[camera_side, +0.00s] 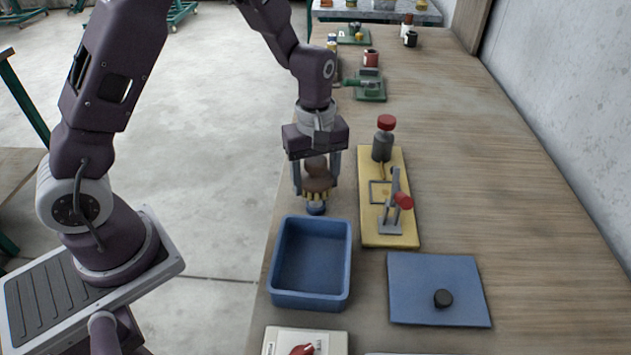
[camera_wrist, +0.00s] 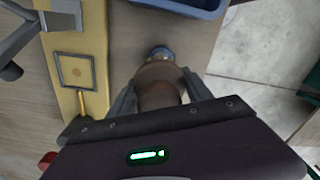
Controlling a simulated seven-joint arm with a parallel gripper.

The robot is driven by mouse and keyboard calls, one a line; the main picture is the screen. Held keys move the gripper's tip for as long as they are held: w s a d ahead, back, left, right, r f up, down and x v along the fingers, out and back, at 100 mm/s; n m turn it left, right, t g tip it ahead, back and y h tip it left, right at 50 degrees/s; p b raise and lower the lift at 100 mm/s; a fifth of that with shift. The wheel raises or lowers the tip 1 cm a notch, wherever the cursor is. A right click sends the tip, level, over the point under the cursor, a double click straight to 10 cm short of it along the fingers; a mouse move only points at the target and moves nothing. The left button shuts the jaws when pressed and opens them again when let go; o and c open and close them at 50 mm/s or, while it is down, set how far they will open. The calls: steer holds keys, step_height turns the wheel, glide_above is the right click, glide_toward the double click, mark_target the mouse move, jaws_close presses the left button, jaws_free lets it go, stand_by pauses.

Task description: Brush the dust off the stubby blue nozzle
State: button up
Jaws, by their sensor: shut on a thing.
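My gripper (camera_side: 316,180) points down over the table and is shut on a brush with a rounded brown handle (camera_side: 318,168). Its yellowish bristles (camera_side: 317,194) face down. The stubby blue nozzle (camera_side: 316,209) stands on the table directly under the bristles, which appear to touch its top. In the wrist view the brown handle (camera_wrist: 159,86) sits between the fingers, and part of the blue nozzle (camera_wrist: 160,52) shows beyond it. The bristles hide the nozzle's top, and I cannot tell how much dust is on it.
A blue tray (camera_side: 285,292) stands just in front of the nozzle. To the right is a yellow board (camera_side: 400,238) with a red-capped bottle (camera_side: 384,140) and a red-knobbed clamp (camera_side: 397,205). A blue mat (camera_side: 430,275) bears a black knob (camera_side: 443,298). Table at far right is clear.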

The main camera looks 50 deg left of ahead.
mark_target(316, 158)
steer(key=shift+a, duration=0.15)
steer(key=shift+r, duration=3)
steer(key=shift+r, duration=1.5)
